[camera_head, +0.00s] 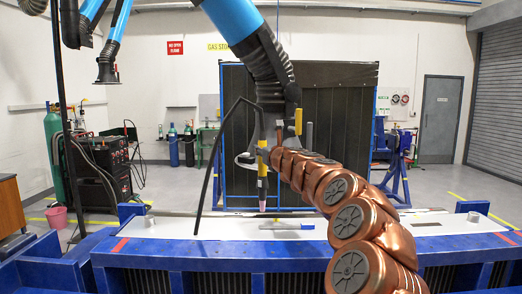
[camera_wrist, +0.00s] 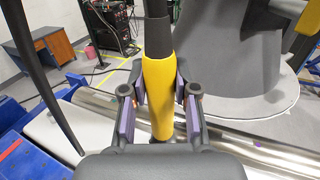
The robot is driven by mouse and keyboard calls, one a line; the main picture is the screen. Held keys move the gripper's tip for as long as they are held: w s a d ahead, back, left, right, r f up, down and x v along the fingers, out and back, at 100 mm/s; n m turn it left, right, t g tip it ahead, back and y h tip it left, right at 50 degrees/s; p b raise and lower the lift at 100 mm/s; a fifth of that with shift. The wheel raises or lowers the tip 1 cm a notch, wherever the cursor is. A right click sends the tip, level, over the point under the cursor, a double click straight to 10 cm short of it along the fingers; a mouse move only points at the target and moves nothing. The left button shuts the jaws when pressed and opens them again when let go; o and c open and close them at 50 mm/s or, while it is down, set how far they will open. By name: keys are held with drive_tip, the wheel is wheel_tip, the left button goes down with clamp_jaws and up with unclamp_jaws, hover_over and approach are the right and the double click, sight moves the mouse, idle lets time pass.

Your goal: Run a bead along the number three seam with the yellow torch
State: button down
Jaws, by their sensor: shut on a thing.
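The yellow torch (camera_head: 262,165) stands nearly upright above the blue jig (camera_head: 210,252), its pink cup and tip pointing down close to the pale plate (camera_head: 225,229). I cannot tell whether the tip touches. In the wrist view the yellow torch body (camera_wrist: 158,90) is between the purple pads of my gripper (camera_wrist: 160,108), which is shut on it. A shiny metal tube or rounded workpiece (camera_wrist: 265,152) lies below, with a small purple mark (camera_wrist: 10,150) on the right side. No seam number is readable. A second yellow-handled thing (camera_head: 298,122) hangs behind my gripper.
A black cable (camera_head: 213,160) arcs down left of the torch. A blue extraction arm with a dark hose (camera_head: 262,65) hangs overhead, its hood close behind the torch. Red marks (camera_head: 120,245) are on the jig's ends. A welding machine (camera_head: 103,165) stands at the left.

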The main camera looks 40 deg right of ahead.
sight(263, 175)
drive_tip(key=shift+r, duration=0.15)
drive_tip(key=shift+s+f+b, duration=0.1)
drive_tip(key=shift+f+b, duration=0.9)
drive_tip(key=shift+f, duration=0.85)
drive_tip(key=shift+s+d+r+p, duration=0.15)
drive_tip(key=shift+s+d+p, duration=0.35)
drive_tip(key=s+d+f+p, duration=0.2)
drive_tip(key=s+d+p, duration=0.2)
drive_tip(key=d, duration=0.3)
drive_tip(key=shift+s+f, duration=0.15)
drive_tip(key=shift+s, duration=0.75)
drive_tip(key=shift+f, duration=0.7)
idle(1.1)
drive_tip(key=shift+r, duration=0.1)
idle(0.8)
drive_tip(key=shift+w+a, duration=0.4)
drive_tip(key=shift+a, duration=0.1)
idle(0.7)
